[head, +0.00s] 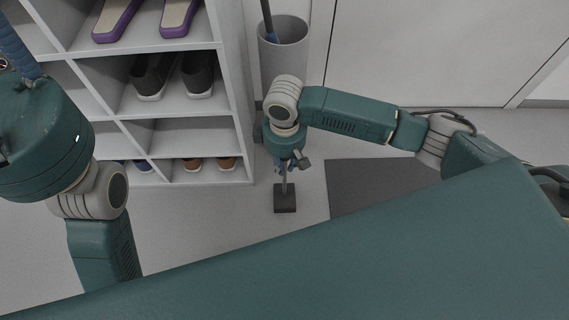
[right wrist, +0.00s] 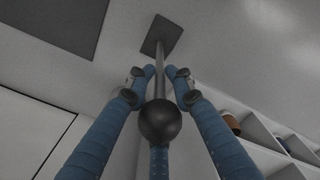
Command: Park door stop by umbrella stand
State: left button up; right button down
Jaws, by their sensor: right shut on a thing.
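The door stop (head: 285,199) has a dark square base, a thin upright rod and a black ball on top. My right gripper (head: 284,170) is shut on its rod. In the right wrist view the ball of the door stop (right wrist: 160,122) is close to the camera, and the blue fingers of the right gripper (right wrist: 154,76) close around the rod. I cannot tell whether the base touches the floor. The umbrella stand (head: 284,62), a grey cylinder holding an umbrella, stands behind my right wrist. Of my left gripper (head: 18,50), only blue finger parts show at the top left.
A white shelf unit (head: 193,119) with shoes stands left of the umbrella stand. A dark mat (head: 370,186) lies on the floor right of the door stop. A white door (head: 430,50) is at the back. Bare floor (head: 235,212) lies left of the door stop.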

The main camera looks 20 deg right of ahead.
jog(key=c, duration=1.5)
grip_release()
jog(key=shift+f, duration=0.1)
